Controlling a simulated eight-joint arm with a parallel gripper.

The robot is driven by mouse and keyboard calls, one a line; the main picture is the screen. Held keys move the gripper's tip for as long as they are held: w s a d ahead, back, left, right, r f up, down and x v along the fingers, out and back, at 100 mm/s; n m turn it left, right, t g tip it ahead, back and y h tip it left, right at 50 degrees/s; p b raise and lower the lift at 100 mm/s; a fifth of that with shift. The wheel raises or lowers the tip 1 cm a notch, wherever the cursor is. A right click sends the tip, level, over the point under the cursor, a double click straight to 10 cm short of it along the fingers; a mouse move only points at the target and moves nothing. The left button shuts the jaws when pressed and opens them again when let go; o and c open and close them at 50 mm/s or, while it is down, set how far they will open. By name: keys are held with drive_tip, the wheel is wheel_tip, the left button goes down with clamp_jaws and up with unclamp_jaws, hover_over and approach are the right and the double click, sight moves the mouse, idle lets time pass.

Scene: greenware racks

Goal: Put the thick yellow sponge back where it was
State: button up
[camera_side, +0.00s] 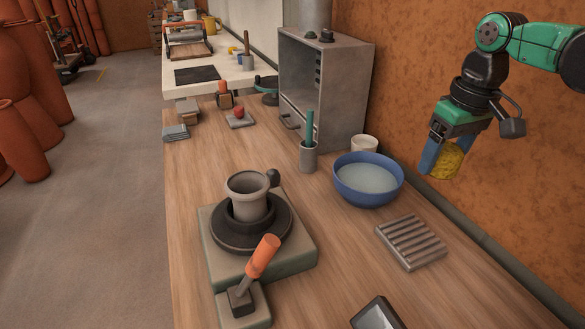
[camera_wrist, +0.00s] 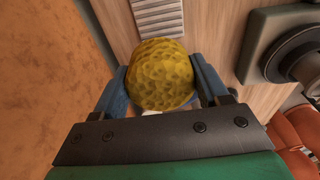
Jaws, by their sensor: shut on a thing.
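The thick yellow sponge (camera_side: 446,161) is held up in the air by my gripper (camera_side: 440,160), at the right in the side view. In the wrist view the sponge (camera_wrist: 160,75) is round and pitted, and it sits between the two blue fingers of my gripper (camera_wrist: 162,88). My gripper is shut on it. In the side view the near finger hides part of the sponge. The sponge is above the wooden table (camera_side: 350,240) and close to the orange-brown wall, to the right of the blue bowl.
A blue bowl of pale liquid (camera_side: 368,203) stands near the wall. A ribbed grey rack (camera_side: 411,242) lies empty in front of it. A grey pot (camera_side: 247,196) stands on a dark wheel, with an orange-handled lever (camera_side: 262,257) before it. A grey cabinet (camera_side: 342,100) stands behind.

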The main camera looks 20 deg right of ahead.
sight(452, 175)
wheel_tip(452, 175, down, 14)
drive_tip(key=shift+f, duration=0.1)
idle(0.5)
drive_tip(key=shift+f, duration=0.1)
drive_tip(key=o, duration=1.1)
drive_tip(key=r, duration=0.8)
drive_tip(key=s+r, duration=0.1)
drive_tip(key=r, duration=0.2)
drive_tip(key=shift+s+r, duration=0.1)
drive_tip(key=shift+r, duration=0.3)
drive_tip(key=shift+s+r+t, duration=0.25)
drive_tip(key=shift+s+t, duration=0.05)
drive_tip(key=shift+t, duration=0.1)
drive_tip(key=shift+s+a+t, duration=0.15)
drive_tip(key=shift+s+t, duration=0.1)
drive_tip(key=shift+t, duration=0.25)
drive_tip(key=t, duration=0.1)
drive_tip(key=s+t, duration=0.1)
drive_tip(key=f+t, duration=0.1)
drive_tip(key=t, duration=0.1)
drive_tip(key=shift+s+a, duration=0.15)
drive_tip(key=shift+a, duration=0.2)
